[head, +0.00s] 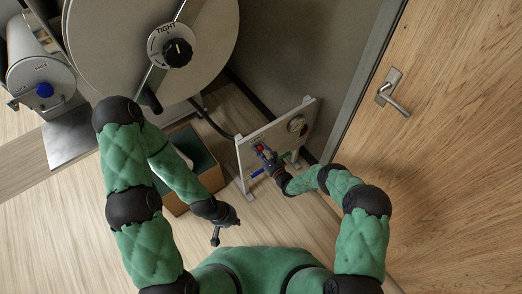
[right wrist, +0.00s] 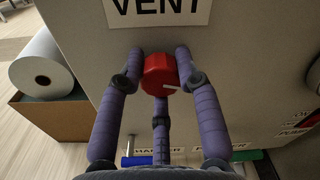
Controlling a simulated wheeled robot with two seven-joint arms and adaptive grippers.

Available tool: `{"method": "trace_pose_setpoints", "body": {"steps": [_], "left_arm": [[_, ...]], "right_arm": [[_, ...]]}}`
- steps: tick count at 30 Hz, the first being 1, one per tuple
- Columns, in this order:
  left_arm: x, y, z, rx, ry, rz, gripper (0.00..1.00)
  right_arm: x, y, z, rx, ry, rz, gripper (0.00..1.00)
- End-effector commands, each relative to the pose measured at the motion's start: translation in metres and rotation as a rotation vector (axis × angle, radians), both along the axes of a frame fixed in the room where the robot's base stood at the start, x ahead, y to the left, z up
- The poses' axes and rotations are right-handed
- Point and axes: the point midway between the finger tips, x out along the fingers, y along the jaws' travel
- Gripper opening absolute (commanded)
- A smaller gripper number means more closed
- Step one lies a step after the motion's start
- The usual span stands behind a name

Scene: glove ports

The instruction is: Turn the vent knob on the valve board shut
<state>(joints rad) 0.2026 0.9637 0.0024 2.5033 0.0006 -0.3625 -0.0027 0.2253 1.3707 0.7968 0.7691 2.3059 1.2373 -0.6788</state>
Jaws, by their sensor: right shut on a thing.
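The valve board (head: 282,135) stands upright on the floor, right of centre in the head view. Its red vent knob (right wrist: 160,75) sits under a VENT label (right wrist: 160,8) in the right wrist view. A white pointer mark on the knob points to the right, slightly down. My right gripper (right wrist: 160,68) is shut on the knob, with purple fingers on its left and right sides and a third finger below. My left gripper (head: 215,238) hangs low near the floor, away from the board; its fingers are too small to read.
A blue handle (right wrist: 136,161) and a green handle (right wrist: 247,155) sit low on the board. A brown box (right wrist: 50,125) with a white roll (right wrist: 41,64) is left of it. A large round hatch (head: 110,50) stands behind, and a wooden door (head: 460,120) is at right.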

Motion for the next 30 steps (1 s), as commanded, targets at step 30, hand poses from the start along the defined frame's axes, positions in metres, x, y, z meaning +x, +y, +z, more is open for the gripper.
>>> {"method": "trace_pose_setpoints", "body": {"steps": [30], "left_arm": [[0.000,0.000,-0.023,0.000,0.000,0.000,0.00]], "right_arm": [[-0.001,-0.001,-0.004,0.487,0.362,-0.003,0.02]]}}
